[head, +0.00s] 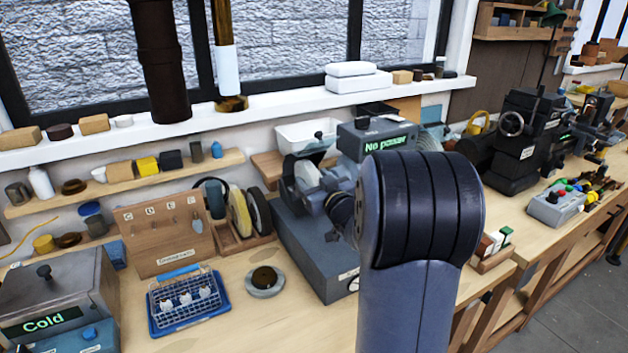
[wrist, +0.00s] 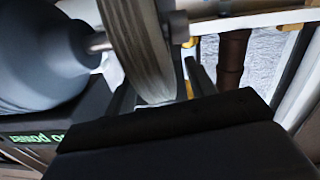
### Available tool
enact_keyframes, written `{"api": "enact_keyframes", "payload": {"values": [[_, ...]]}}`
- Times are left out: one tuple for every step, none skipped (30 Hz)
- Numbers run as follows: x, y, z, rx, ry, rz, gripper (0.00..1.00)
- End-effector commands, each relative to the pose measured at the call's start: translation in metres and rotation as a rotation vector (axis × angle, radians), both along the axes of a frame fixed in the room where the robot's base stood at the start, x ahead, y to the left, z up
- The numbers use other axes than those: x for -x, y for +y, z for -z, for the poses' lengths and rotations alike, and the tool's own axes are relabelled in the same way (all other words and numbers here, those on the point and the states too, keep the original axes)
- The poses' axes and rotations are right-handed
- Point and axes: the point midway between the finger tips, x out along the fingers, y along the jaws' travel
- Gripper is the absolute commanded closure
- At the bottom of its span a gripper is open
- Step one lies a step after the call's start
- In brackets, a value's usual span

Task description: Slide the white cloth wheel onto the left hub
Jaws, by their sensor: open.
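The white cloth wheel (head: 308,176) stands upright at the left side of the blue-grey grinder motor (head: 338,176). It also shows close up in the wrist view (wrist: 138,45), greyish and edge-on. A short metal shaft (wrist: 97,43) runs from the motor housing (wrist: 40,55) to the wheel's face, and a small fitting (wrist: 179,27) shows on the other face. The wheel appears to be on the left hub; how fully seated is unclear. My gripper (wrist: 160,82) is open, its fingers on either side of the wheel's rim. In the head view my arm hides part of the grinder.
A box reading "No power" (head: 378,141) stands behind the grinder. A wooden rack (head: 230,238) left of it holds a yellow wheel (head: 240,211) and a dark wheel (head: 258,211). A blue tray (head: 187,320) and a round disc (head: 265,282) lie in front. Bench space around the disc is clear.

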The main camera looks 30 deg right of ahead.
Motion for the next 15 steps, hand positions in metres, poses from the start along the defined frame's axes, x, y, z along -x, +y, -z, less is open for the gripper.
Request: {"api": "enact_keyframes", "payload": {"values": [[0.005, 0.000, 0.001, 0.000, -0.001, 0.002, 0.47], [0.009, -0.001, 0.000, 0.001, -0.002, 0.002, 0.47], [0.015, -0.001, 0.001, 0.001, -0.001, 0.003, 0.47], [0.020, -0.001, 0.001, 0.001, 0.000, 0.003, 0.47], [0.025, 0.000, 0.001, 0.001, -0.001, 0.003, 0.47], [0.033, -0.001, 0.001, 0.000, -0.001, 0.004, 0.47], [0.039, -0.001, 0.001, 0.001, -0.002, 0.004, 0.47], [0.045, 0.000, 0.001, 0.002, -0.002, 0.004, 0.47], [0.053, 0.000, 0.001, 0.001, -0.001, 0.004, 0.47], [0.058, 0.000, 0.001, 0.001, -0.001, 0.004, 0.47], [0.064, 0.000, 0.001, 0.001, -0.001, 0.004, 0.47], [0.071, 0.000, 0.000, 0.001, -0.002, 0.004, 0.47], [0.076, 0.000, 0.001, 0.001, -0.001, 0.003, 0.47], [0.080, 0.001, 0.001, 0.002, -0.001, 0.003, 0.47], [0.086, 0.000, 0.000, 0.001, -0.001, 0.004, 0.47]]}}
